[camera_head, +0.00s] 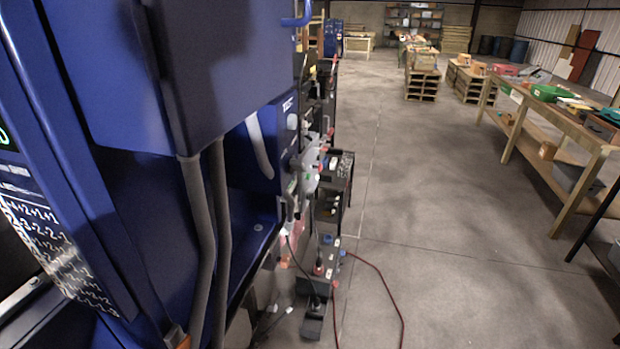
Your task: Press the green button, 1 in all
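I cannot make out a green button for certain in the head view. A large blue machine cabinet (225,60) fills the left side, close to me. A dark display with a green digit (4,137) is cut off at the left edge. Below it is a dark panel with rows of white numbers (55,245). Tiny green spots show among small parts further along the machine side, too small to identify. Neither my left nor my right gripper can be seen.
Grey hoses (199,250) hang down the cabinet. Beyond them stand cluttered dark racks (336,175), with a red cable (398,305) on the floor. A wooden workbench (560,130) with bins stands at right.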

